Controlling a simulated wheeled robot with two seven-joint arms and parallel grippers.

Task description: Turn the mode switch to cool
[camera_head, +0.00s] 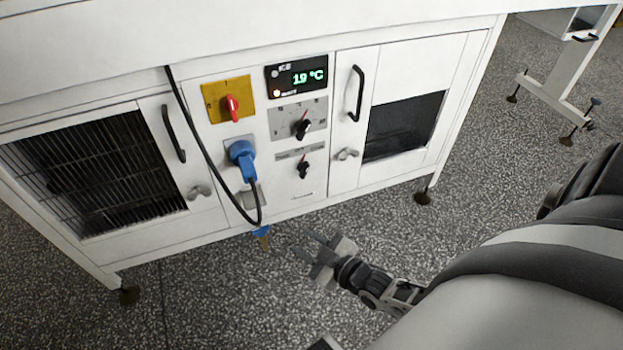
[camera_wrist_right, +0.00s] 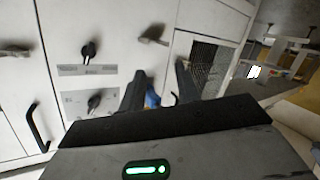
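The control panel has two black rotary knobs under the display (camera_head: 297,75). The upper knob (camera_head: 303,128) sits on a grey scale plate and its pointer tilts up to the right. The lower knob (camera_head: 303,168) sits under a narrow label strip. The lettering is too small to read, so I cannot tell which is the mode switch. The right wrist view shows the lower knob (camera_wrist_right: 88,50) and upper knob (camera_wrist_right: 95,102) upside down. My right gripper (camera_head: 309,246) is open and empty, below and in front of the panel, apart from both knobs. My left gripper is not in view.
The display reads 19 °C, with its lower lamp lit. A red switch (camera_head: 232,107) on a yellow plate and a blue plug (camera_head: 241,156) are left of the knobs. A black cable (camera_head: 205,143) hangs there. A door handle (camera_head: 356,93) protrudes at right. Open floor lies in front.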

